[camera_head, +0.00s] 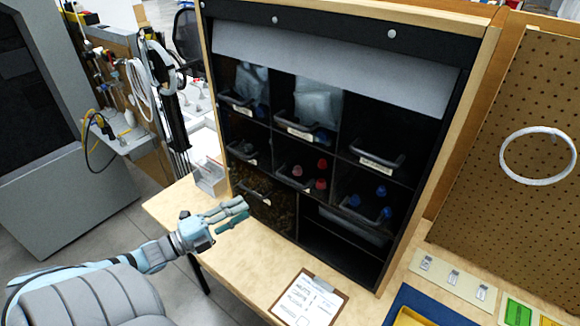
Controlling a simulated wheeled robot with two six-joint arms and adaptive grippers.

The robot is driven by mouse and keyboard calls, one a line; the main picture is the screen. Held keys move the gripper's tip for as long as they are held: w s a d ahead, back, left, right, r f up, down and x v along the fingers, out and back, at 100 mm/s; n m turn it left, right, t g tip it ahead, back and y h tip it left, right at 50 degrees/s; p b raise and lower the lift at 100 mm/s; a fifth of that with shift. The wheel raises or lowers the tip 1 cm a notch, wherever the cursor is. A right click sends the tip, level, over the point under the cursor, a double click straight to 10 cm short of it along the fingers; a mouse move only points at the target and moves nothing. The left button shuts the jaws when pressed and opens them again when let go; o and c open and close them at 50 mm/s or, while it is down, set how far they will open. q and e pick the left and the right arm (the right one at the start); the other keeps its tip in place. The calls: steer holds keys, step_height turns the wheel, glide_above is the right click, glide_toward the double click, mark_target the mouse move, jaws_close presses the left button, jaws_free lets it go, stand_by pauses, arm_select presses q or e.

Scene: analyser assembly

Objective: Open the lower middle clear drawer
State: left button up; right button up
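A black cabinet with a wooden frame (330,17) holds clear drawers in rows and columns. The middle-row centre drawer (290,185) has a grey handle and holds red-capped items. Below it and to the right, a wide clear bin (352,227) sits above a dark empty slot (330,252). I cannot tell which front is the lower middle drawer. The drawers look shut. My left gripper (238,213) is in front of the lower left drawer with brown contents (266,199), apart from it. Its teal fingers look parted, with nothing between them. My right gripper is out of view.
A wooden table (225,255) carries the cabinet. A clipboard (308,301) lies in front of it, and a blue tray (410,312) stands at front right. A pegboard (510,100) with a white ring rises at right. A small white box (210,180) stands at the left edge.

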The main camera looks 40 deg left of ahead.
mark_target(290, 181)
arm_select(q)
steer(key=shift+m+t+h, duration=0.3)
steer(key=shift+m+h, duration=0.5)
steer(key=shift+m, duration=0.1)
steer(key=r+b+x, duration=0.1)
steer(key=x, duration=0.4)
steer(key=b+x, duration=0.1)
steer(key=x, duration=0.4)
steer(key=s+d+r+x, duration=0.1)
steer(key=x, duration=0.4)
steer(key=shift+w+d+r+b, duration=0.15)
steer(key=shift+w+r+b, duration=0.15)
steer(key=shift+r+b, duration=0.1)
steer(key=shift+s, duration=0.1)
steer(key=shift+c, duration=0.6)
jaws_close()
